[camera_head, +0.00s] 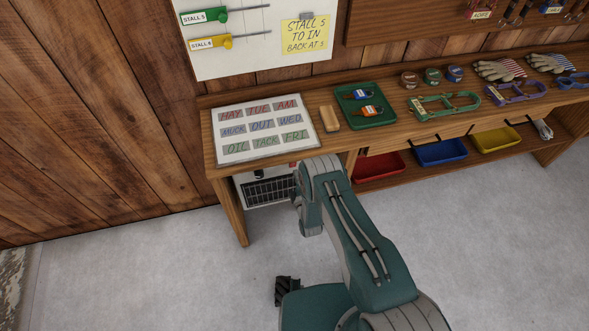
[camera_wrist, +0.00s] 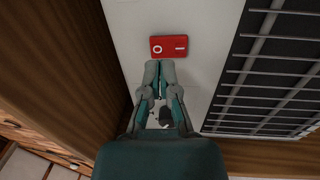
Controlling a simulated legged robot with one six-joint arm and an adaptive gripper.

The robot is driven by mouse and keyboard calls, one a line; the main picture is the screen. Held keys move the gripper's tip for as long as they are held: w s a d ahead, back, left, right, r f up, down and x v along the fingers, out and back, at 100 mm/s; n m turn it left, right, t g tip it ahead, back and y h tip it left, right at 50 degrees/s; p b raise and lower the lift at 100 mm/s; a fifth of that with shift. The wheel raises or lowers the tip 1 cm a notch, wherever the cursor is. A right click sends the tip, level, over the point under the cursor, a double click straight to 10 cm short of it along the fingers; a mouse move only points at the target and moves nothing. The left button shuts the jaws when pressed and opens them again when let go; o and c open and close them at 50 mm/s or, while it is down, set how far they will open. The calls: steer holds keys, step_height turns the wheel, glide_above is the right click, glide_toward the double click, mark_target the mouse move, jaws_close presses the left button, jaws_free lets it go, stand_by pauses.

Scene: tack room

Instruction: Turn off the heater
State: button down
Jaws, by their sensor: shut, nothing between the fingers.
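The heater (camera_head: 265,191) is a white box with a dark wire grille, under the left end of the bench. My arm hides its right part in the head view. In the wrist view its white panel (camera_wrist: 205,30) carries a red rocker switch (camera_wrist: 169,46), marked with a circle on the left and a bar on the right. My gripper (camera_wrist: 159,64) is shut and empty, its fingertips at the switch's lower edge in the picture, under the circle side. I cannot tell whether they touch it. A dark, partly hidden part (camera_wrist: 164,114) shows between the finger links.
The grille (camera_wrist: 265,75) lies right of the switch, and a brown wooden surface (camera_wrist: 70,60) is close on the left. Above is the bench with a word board (camera_head: 263,130) and green tray (camera_head: 385,118). A red bin (camera_head: 378,170) sits on the lower shelf.

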mark_target(293, 165)
steer(key=shift+x, duration=1.35)
steer(key=shift+a, duration=0.1)
